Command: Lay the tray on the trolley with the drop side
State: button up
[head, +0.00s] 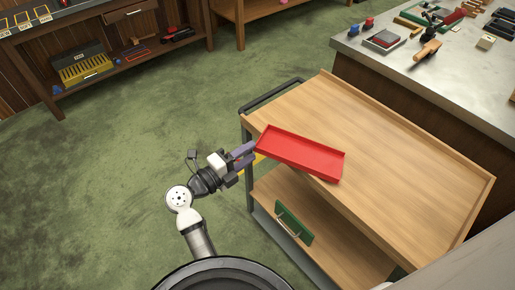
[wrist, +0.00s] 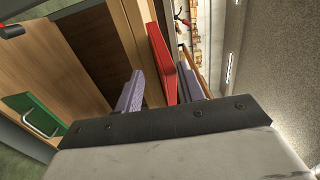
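The red tray (head: 300,153) is level at the near left part of the trolley's wooden top (head: 375,150). Its left corner sticks out past the near edge; I cannot tell whether its underside touches the top. My gripper (head: 246,154) is at that left end, outside the trolley. In the wrist view, the fingers (wrist: 160,88) are spread apart, with the tray's red edge (wrist: 163,55) between them. The tray is close to the right finger, with a clear gap to the left finger. The trolley's far sides have a raised rim; the near side shows none clearly.
A dark push handle (head: 270,96) stands at the trolley's left end. A green panel with a handle (head: 293,223) is below the top. A grey bench (head: 450,85) with tools stands behind. Open green floor (head: 110,170) lies left.

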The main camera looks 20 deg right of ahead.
jog(key=b+v, duration=0.1)
jog(key=v, duration=0.6)
